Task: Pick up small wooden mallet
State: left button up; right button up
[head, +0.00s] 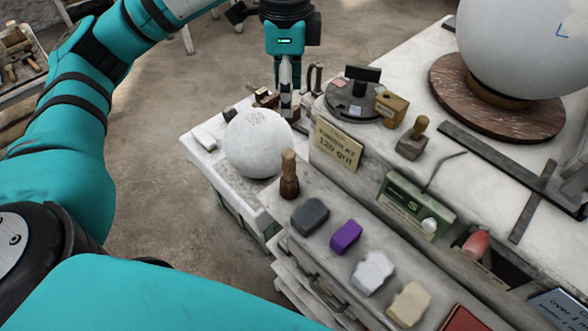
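My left gripper (286,112) points down at the far end of the bench, just behind the white plaster sphere (258,143). Its fingers are seen nearly edge-on, so I cannot tell whether they are open or shut. A small brown wooden piece (265,98) lies right beside the fingers, on their left. It may be the mallet head, but it is small and partly hidden, so I cannot be sure. Whether the fingers touch it is unclear. My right gripper is not in view.
A wooden-handled brush (289,176) stands in front of the sphere. A 120 grit sign (338,146), a grey block (310,215), a purple block (346,236) and a green box (416,203) line the bench. A large sphere (525,45) rests on a round wooden base (450,92).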

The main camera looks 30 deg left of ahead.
pick_arm(q)
send_over(289, 153)
notch_tip(289, 153, down, 4)
jog(key=f, duration=0.1)
notch_tip(289, 153, down, 5)
jog(key=shift+a+f, duration=0.15)
jog(key=shift+f, duration=0.65)
notch_tip(289, 153, down, 4)
jog(key=shift+f+p, duration=0.1)
jog(key=shift+p, duration=0.8)
jog(key=shift+f, duration=0.5)
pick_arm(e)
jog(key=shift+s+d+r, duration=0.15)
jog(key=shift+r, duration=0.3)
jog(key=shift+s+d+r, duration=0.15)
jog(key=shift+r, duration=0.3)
pick_arm(q)
grip_shut()
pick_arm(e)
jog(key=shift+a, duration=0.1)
